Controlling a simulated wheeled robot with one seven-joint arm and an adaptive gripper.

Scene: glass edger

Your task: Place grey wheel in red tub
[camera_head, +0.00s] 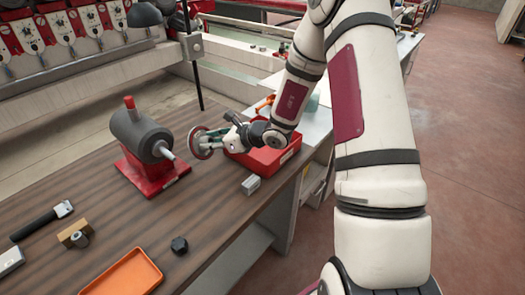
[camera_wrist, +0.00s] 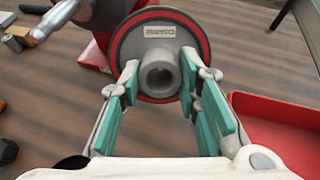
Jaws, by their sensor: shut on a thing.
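A grey wheel (camera_head: 200,143) with a red ring and a hollow hub is held in my gripper (camera_head: 222,138), above the bench and left of the red tub (camera_head: 268,160). In the wrist view the wheel (camera_wrist: 160,25) faces the camera, and the teal pads of my gripper (camera_wrist: 160,88) are on both sides of its hub. The red tub also shows at the right of the wrist view (camera_wrist: 280,130), apart from the wheel. My gripper and wrist hide part of the tub in the head view.
A grey motor on a red base (camera_head: 145,140) stands left of the wheel. A small grey block (camera_head: 250,185) lies in front of the tub. An orange tray (camera_head: 125,275), a black knob (camera_head: 179,245) and a brush-like tool (camera_head: 42,221) lie nearer.

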